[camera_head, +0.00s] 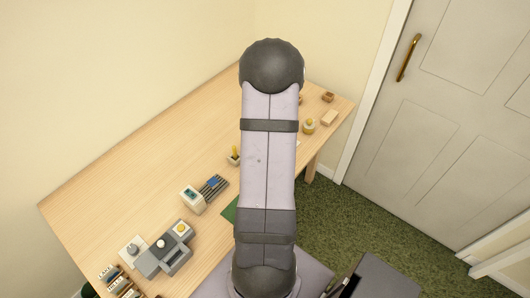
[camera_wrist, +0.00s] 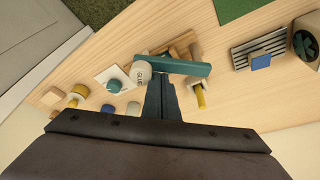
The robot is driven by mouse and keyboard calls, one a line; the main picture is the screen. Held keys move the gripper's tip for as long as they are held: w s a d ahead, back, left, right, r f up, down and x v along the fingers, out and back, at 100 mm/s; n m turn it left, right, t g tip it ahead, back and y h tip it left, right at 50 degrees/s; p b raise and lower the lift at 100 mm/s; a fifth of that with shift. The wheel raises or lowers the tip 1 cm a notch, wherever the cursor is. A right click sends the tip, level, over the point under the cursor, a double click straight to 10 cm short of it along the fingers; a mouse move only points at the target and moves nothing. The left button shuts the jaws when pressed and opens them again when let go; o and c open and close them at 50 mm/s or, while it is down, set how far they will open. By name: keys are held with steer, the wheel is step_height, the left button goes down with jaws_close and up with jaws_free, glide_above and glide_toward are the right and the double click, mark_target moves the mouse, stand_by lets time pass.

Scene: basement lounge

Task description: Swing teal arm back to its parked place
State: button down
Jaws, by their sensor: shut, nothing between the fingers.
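The teal arm (camera_wrist: 186,68) is a flat teal bar in the wrist view, lying roughly crosswise just beyond my fingertips. Its left end is beside a white cylinder with lettering (camera_wrist: 140,73). My gripper (camera_wrist: 162,84) is shut and empty, with its fingers pointing down at the table close to the bar's near edge. I cannot tell whether they touch it. A white plate with a teal knob (camera_wrist: 113,84) lies to the left. In the head view my own arm hides the teal arm and my gripper.
Around the bar are a yellow-tipped piece (camera_wrist: 200,97), brown wooden pieces (camera_wrist: 182,43) and a slatted rack with a blue piece (camera_wrist: 258,50). A grey device (camera_head: 166,252) and a white box (camera_head: 192,199) stand on the wooden table (camera_head: 130,175). The table's back left is clear.

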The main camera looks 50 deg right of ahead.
steer(key=shift+s+a+m+p, duration=0.15)
steer(key=shift+m+p, duration=0.15)
steer(key=shift+p, duration=0.05)
steer(key=m+p, duration=0.1)
steer(key=p, duration=0.1)
steer(key=s+m+p, duration=0.1)
steer(key=p, duration=0.1)
steer(key=shift+a+r+g+h, duration=0.35)
steer(key=shift+a+g+h, duration=0.05)
steer(key=shift+s+a+f+m+g+p, duration=0.2)
steer(key=shift+s+a+m+p, duration=0.3)
steer(key=shift+a+m+p, duration=0.25)
steer(key=shift+s+a+f+m+g+p, duration=0.2)
steer(key=shift+s+a+m+p, duration=0.4)
steer(key=shift+m, duration=0.25)
steer(key=shift+a, duration=0.2)
